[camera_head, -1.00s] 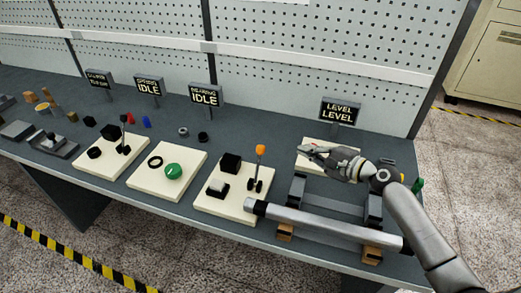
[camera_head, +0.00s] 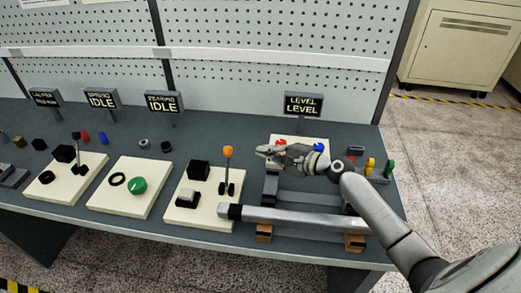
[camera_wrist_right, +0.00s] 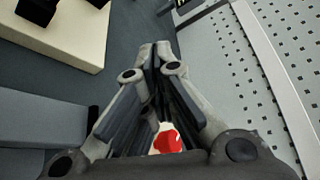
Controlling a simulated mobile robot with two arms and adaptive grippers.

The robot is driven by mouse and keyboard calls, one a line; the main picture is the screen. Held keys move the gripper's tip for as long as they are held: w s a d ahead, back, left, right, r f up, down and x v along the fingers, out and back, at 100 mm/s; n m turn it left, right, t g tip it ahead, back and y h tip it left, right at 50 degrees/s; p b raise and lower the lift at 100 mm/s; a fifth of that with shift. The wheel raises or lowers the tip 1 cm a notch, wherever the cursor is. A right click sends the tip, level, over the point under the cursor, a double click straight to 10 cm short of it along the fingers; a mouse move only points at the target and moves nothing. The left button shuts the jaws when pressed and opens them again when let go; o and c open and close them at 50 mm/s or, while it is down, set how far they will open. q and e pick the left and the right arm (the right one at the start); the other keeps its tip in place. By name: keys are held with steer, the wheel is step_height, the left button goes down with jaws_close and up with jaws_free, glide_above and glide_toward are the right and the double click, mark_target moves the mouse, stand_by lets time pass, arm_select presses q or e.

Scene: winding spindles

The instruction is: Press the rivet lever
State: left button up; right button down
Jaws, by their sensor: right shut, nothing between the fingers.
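A lever with an orange knob (camera_head: 228,152) stands upright on a cream panel (camera_head: 181,222), beside two black and grey blocks, below a sign reading IDLE. A second lever with a black knob (camera_head: 76,136) stands on the cream panel at the left. No label in view tells me which one is the rivet lever. My right gripper (camera_head: 262,153) is shut and empty, to the right of the orange knob and apart from it, with its tips pointing left. The right wrist view also shows its shut fingers (camera_wrist_right: 155,62). My left gripper is not in view.
A panel with a green knob (camera_head: 138,185) is left of the orange-knobbed lever.

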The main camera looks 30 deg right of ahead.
mark_target(227, 167)
steer(key=w+a+p, duration=0.4)
steer(key=a, duration=0.2)
steer(key=shift+w+a+p, duration=0.15)
steer(key=shift+a+p, duration=0.15)
stand_by(0.5)
